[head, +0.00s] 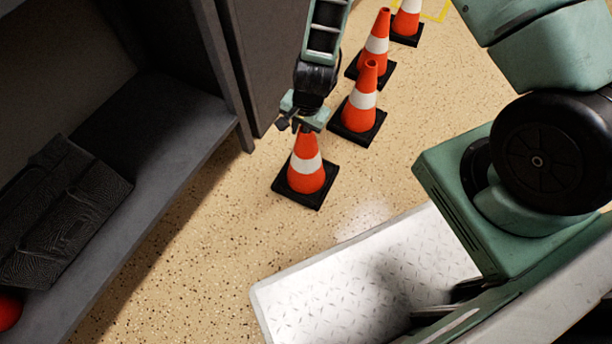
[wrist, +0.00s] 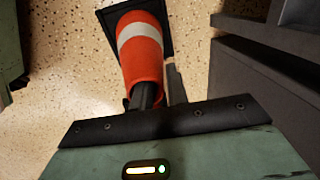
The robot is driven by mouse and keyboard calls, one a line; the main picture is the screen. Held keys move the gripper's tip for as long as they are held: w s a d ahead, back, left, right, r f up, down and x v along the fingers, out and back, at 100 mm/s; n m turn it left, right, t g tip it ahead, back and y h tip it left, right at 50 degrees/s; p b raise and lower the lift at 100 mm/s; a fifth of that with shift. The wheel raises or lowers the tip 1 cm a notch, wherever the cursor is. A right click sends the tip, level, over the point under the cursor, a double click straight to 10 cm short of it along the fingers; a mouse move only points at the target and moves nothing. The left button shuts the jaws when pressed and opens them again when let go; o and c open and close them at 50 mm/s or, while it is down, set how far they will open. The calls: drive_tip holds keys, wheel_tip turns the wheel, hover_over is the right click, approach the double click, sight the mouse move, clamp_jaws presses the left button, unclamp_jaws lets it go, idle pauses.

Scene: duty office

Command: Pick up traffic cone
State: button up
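The nearest orange traffic cone (head: 306,174), with a white band and black square base, stands upright on the floor in the head view. It also shows in the wrist view (wrist: 142,62), its top end towards my gripper. My gripper (head: 302,122) is right over the cone's top and hides the tip. In the wrist view my gripper's dark fingers (wrist: 162,88) are apart. One overlaps the cone's open top and seems to be inside it; the other is beside its right side. Contact with the cone wall is not clear.
Several more cones stand in a row behind, the closest of them (head: 360,100) just right of my gripper. A grey bench (head: 165,135) and cabinet wall are on the left, with a dark bag (head: 65,210) on the bench. Speckled floor is free in front of the cone.

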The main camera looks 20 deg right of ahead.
sight(306, 159)
drive_tip(key=f, duration=0.1)
drive_tip(key=f+b, duration=0.1)
drive_tip(key=f, duration=0.1)
drive_tip(key=shift+w+a+f+b, duration=0.2)
drive_tip(key=shift+w+f+b, duration=0.05)
drive_tip(key=shift+f+b, duration=0.05)
drive_tip(key=shift+r, duration=0.1)
clamp_jaws()
idle(1.0)
